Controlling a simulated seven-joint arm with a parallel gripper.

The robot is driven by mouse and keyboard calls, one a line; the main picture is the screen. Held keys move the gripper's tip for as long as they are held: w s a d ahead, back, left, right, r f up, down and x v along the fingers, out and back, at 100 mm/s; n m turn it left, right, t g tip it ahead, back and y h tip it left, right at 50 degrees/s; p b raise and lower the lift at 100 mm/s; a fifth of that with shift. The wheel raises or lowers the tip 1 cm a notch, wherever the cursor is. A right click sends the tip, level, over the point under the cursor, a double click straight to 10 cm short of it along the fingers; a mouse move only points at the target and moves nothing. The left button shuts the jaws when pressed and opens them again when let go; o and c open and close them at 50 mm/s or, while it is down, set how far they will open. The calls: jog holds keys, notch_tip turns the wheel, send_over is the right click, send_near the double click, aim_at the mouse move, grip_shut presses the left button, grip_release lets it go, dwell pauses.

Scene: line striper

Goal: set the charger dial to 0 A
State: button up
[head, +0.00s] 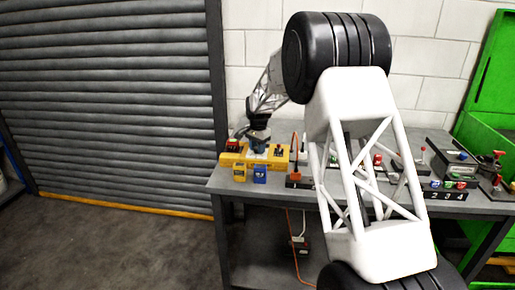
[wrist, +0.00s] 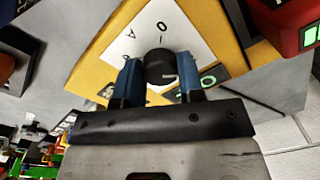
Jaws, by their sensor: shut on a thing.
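The yellow charger (head: 277,154) sits at the left end of the grey bench, and its yellow body (wrist: 90,75) fills much of the wrist view. A white plate (wrist: 188,40) on it bears a "0" or "O" and an "A". The round black dial (wrist: 160,66) stands on this plate. My gripper (wrist: 160,78) is shut on the dial, one blue finger on each side. A pale mark shows on the dial's lower right edge, partly hidden, so I cannot tell its setting. In the head view my gripper (head: 258,142) is over the charger and hides the dial.
A green-lit display (wrist: 209,72) is beside the dial. A red device with green bars (wrist: 300,28) is close at the upper right. Yellow and blue blocks (head: 260,174) stand at the bench's front edge. Several other devices fill the bench (head: 330,195) rightward.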

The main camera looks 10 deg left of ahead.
jog(key=n, duration=0.4)
jog(key=shift+n, duration=0.3)
jog(key=n, duration=0.9)
jog(key=shift+n+g, duration=0.3)
jog(key=shift+n, duration=1.5)
jog(key=o, duration=0.9)
jog(key=shift+r, duration=0.15)
jog(key=shift+w+r, duration=0.15)
jog(key=shift+r, duration=3.6)
